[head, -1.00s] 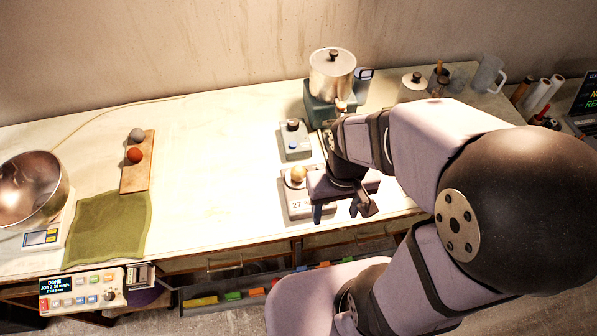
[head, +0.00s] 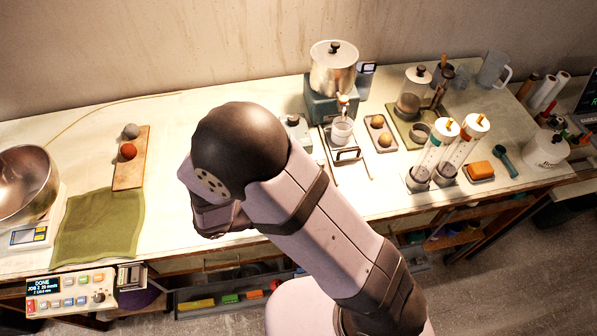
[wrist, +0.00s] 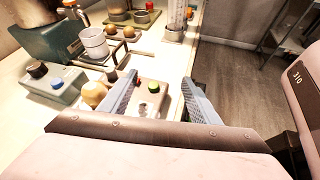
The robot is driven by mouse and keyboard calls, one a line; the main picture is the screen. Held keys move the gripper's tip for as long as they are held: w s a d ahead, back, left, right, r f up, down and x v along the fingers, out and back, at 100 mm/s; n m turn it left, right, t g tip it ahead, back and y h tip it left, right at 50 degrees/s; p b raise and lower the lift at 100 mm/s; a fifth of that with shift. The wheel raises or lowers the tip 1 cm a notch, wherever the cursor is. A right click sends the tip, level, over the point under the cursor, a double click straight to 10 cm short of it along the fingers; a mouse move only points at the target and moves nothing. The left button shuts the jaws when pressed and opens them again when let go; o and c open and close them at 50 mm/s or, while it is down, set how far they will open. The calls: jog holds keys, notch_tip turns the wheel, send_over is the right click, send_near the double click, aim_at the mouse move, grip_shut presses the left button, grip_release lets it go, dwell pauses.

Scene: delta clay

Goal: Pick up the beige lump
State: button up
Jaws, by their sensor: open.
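In the wrist view a round beige lump (wrist: 95,93) sits at the left, on or beside a white device with a red and a green button. My gripper (wrist: 160,78) is open and empty. Its left finger is just right of the lump and overlaps part of the device; the right finger is near the table's front edge. I cannot tell the gap between finger and lump. In the head view my arm hides my gripper and this lump. Two other tan lumps (head: 385,139) lie in a small tray in the head view.
A blue-grey box with a knob (wrist: 50,80) stands left of the lump. A glass cup on a stand (wrist: 95,42) is behind it. A wooden board (head: 131,165) holds a grey and a red-orange lump. A green cloth (head: 98,226) lies beside a metal bowl (head: 28,185).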

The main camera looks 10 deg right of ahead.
jog(key=w+a+n+t, duration=0.1)
jog(key=a+n+t, duration=0.1)
jog(key=a, duration=0.1)
jog(key=w+a+f+n+t, duration=0.1)
jog(key=a+n+t, duration=0.1)
jog(key=a+t, duration=0.1)
jog(key=w+a+n+t+b, duration=0.1)
jog(key=w+a+n+t, duration=0.1)
jog(key=a+n, duration=0.1)
jog(key=shift+a+f+t+y, duration=0.15)
jog(key=shift+a+t+y, duration=0.2)
jog(key=shift+t+y, duration=0.05)
jog(key=shift+p+x, duration=0.5)
jog(key=shift+x, duration=0.35)
jog(key=shift+w+d, duration=0.15)
jog(key=shift+d, duration=0.1)
jog(key=shift+w+d+p, duration=0.2)
jog(key=shift+d+p, duration=0.1)
jog(key=shift+p, duration=0.1)
jog(key=p+x, duration=0.2)
jog(key=x, duration=0.1)
jog(key=shift+d+r, duration=0.15)
jog(key=shift+r, duration=0.2)
jog(key=shift+w+d+f, duration=0.25)
jog(key=shift+w+d, duration=0.2)
jog(key=shift+w, duration=0.05)
